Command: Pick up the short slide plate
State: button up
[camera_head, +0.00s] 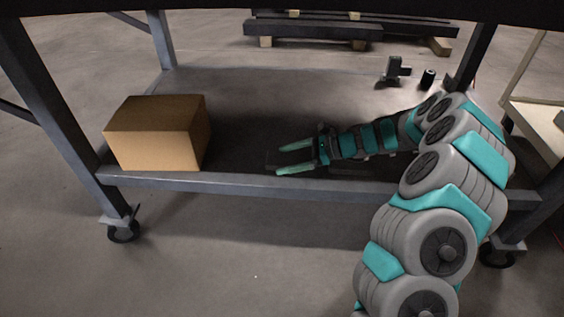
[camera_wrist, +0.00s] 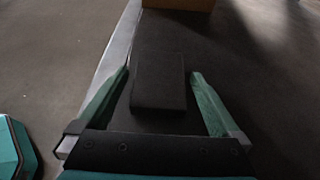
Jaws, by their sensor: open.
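The short slide plate (camera_wrist: 158,84) is a dark, nearly black rectangular block lying on the lower shelf of the metal frame. In the wrist view it lies lengthwise between the two green fingers of my gripper (camera_wrist: 160,73), with a gap on each side. Its far end reaches a little beyond the fingertips. In the head view my gripper (camera_head: 279,159) is low over the shelf, near its front rail, with the fingers apart and pointing left. The plate (camera_head: 271,160) shows there only as a dim dark patch at the fingertips.
A cardboard box (camera_head: 157,134) stands on the shelf to the left, beyond the fingertips; its lower edge shows in the wrist view (camera_wrist: 180,4). The shelf's front rail (camera_head: 240,185) runs close by my gripper. Small dark objects (camera_head: 394,70) lie behind. Shelf between plate and box is clear.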

grip_shut()
dwell(0.8)
